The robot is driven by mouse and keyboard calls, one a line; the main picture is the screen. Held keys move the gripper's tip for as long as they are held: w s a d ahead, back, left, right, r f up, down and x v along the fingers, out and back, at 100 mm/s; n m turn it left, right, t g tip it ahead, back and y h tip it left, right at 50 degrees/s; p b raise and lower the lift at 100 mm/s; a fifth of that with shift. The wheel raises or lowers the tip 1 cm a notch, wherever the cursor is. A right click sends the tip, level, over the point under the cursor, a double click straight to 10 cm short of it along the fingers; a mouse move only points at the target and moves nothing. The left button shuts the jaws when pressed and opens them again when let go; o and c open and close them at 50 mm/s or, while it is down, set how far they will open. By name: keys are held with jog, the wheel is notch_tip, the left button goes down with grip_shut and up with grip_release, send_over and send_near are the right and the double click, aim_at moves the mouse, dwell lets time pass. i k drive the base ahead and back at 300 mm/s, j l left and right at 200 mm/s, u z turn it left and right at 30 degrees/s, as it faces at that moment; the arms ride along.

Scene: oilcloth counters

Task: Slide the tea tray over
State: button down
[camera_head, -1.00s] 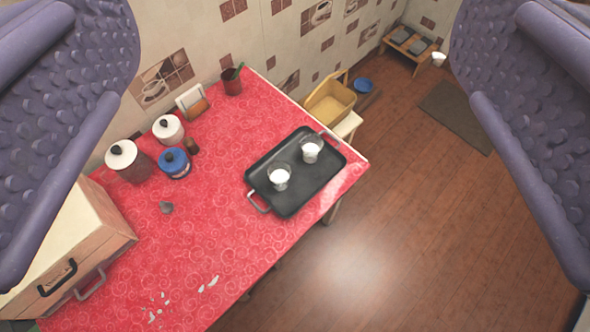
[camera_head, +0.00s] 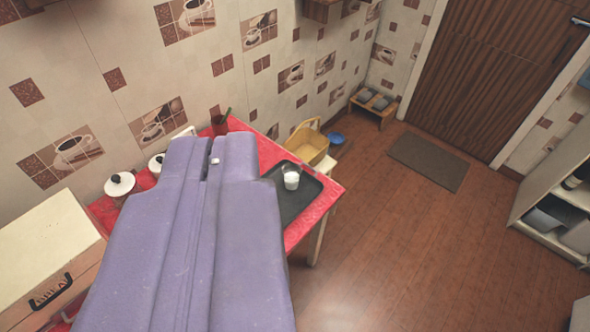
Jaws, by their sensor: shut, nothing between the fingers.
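The dark tea tray (camera_head: 312,188) lies on the red-clothed counter near its right end. Its left part is hidden behind my gripper. A glass with white contents (camera_head: 291,181) stands on the visible part of the tray. The second glass seen earlier on the tray is hidden now. My gripper (camera_head: 208,150) is shut, its two purple fingers side by side with only a thin seam between them. It fills the lower left middle of the view and covers much of the counter. I cannot tell whether it touches the tray.
Lidded white pots (camera_head: 120,186) and a red cup (camera_head: 220,124) stand along the wall side. A yellow basket (camera_head: 308,146) sits beyond the counter's far end. Open floor lies right, with a grey mat (camera_head: 428,161) and shelf unit (camera_head: 556,195).

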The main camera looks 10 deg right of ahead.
aim_at(293, 204)
jog(key=i+l+u, duration=0.1)
jog(key=u, duration=0.4)
jog(key=i+l+u, duration=0.1)
jog(key=u, duration=0.35)
jog(key=l+u, duration=0.2)
jog(key=u, duration=0.3)
jog(key=i+l, duration=0.1)
jog(key=l, duration=0.45)
jog(key=i+l, duration=0.1)
jog(key=l, duration=0.5)
jog(key=i+l, duration=0.15)
jog(key=l, duration=0.4)
jog(key=i+l, duration=0.1)
jog(key=l, duration=0.5)
jog(key=i+l, duration=0.1)
jog(key=l, duration=0.45)
jog(key=i+l, duration=0.1)
jog(key=l, duration=0.5)
jog(key=i+l, duration=0.15)
jog(key=l, duration=0.4)
jog(key=i+l, duration=0.1)
jog(key=l, duration=0.45)
